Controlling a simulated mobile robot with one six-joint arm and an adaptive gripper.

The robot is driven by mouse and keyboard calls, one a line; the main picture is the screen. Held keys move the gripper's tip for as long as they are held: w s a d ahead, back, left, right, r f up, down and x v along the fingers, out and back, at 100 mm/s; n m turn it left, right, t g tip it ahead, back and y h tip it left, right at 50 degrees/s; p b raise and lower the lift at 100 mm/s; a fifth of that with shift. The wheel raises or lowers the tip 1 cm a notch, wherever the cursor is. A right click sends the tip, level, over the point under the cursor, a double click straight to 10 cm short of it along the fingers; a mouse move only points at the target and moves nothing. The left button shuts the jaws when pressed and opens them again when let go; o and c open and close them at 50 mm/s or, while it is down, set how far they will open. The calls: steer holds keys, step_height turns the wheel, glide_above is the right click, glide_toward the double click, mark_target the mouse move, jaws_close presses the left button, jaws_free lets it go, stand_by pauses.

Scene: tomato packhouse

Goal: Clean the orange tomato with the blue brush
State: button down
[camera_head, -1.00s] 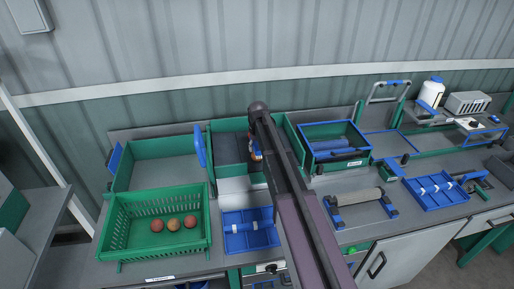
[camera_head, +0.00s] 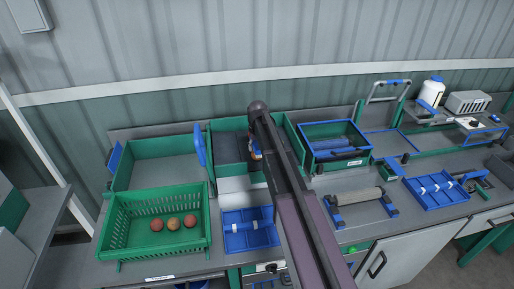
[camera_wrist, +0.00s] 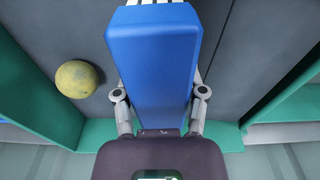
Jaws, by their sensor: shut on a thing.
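My gripper (camera_wrist: 160,96) is shut on the blue brush (camera_wrist: 152,62) in the wrist view, with a finger on each side of its blue body. White bristles show at its far end. A round, dull yellow tomato (camera_wrist: 76,79) lies on the grey floor of a green-walled bin, left of the brush and apart from it. In the head view, an orange tomato (camera_head: 173,223) lies between two redder tomatoes (camera_head: 189,221) in the green slotted basket (camera_head: 125,250). My arm hides most of my gripper and the brush there.
The green bin (camera_head: 226,123) around my gripper has raised walls. To its right stands a blue-rimmed green crate (camera_head: 340,161) with blue things inside. A blue tray (camera_head: 232,246) lies in front. An empty-looking green bin (camera_head: 160,174) stands behind the basket, with an upright blue part (camera_head: 200,145) beside it.

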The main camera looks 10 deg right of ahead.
steer(key=shift+w, duration=0.8)
steer(key=shift+s, duration=0.2)
steer(key=shift+s, duration=1.95)
steer(key=shift+d, duration=0.1)
steer(key=shift+w, duration=0.15)
steer(key=shift+w, duration=2.05)
steer(key=shift+s, duration=0.15)
steer(key=shift+s, duration=2.05)
